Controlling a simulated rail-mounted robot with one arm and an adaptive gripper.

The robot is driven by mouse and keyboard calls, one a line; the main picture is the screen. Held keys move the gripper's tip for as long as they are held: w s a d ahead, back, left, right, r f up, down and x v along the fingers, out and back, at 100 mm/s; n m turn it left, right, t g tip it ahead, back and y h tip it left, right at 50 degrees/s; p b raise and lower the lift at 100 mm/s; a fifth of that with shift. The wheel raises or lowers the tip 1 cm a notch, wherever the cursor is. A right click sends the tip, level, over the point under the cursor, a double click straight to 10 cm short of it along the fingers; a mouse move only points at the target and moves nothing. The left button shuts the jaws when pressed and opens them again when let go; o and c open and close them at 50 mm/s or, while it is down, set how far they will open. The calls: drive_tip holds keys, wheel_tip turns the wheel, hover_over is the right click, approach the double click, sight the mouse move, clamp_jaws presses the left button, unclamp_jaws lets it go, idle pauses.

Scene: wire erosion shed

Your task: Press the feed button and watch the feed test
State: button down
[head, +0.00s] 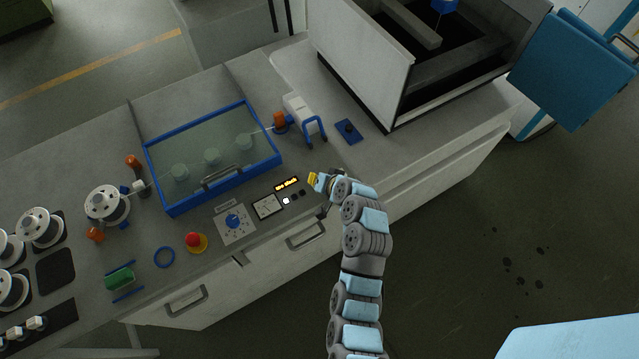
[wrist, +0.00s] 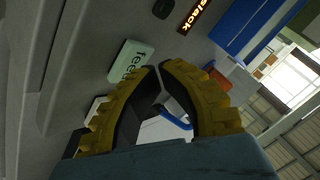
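In the wrist view, a pale green plate marked "feed" (wrist: 130,62) shows just beyond the tip of the left finger; the finger may cover part of it. I cannot tell whether the finger touches it. My gripper (wrist: 158,68) has its two yellow fingertips together with nothing visible between them. In the head view, my gripper (head: 315,181) is at the panel's right end, close to the amber display (head: 287,184), and the feed plate is not distinguishable there. In the wrist view, the display (wrist: 195,15) ends in "slack".
A lit white button (head: 286,201), a gauge (head: 267,206), a blue dial (head: 233,222) and a red stop button (head: 195,242) line the panel. A blue-framed clear cover (head: 213,157) lies behind. A blue hooped fixture (head: 314,130) stands beyond my gripper.

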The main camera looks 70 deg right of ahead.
drive_tip(key=shift+f+b, duration=0.35)
drive_tip(key=shift+f, duration=0.05)
idle(0.5)
drive_tip(key=shift+r, duration=0.85)
drive_tip(key=shift+p, duration=0.3)
drive_tip(key=shift+r+p, duration=0.9)
drive_tip(key=shift+r, duration=1.65)
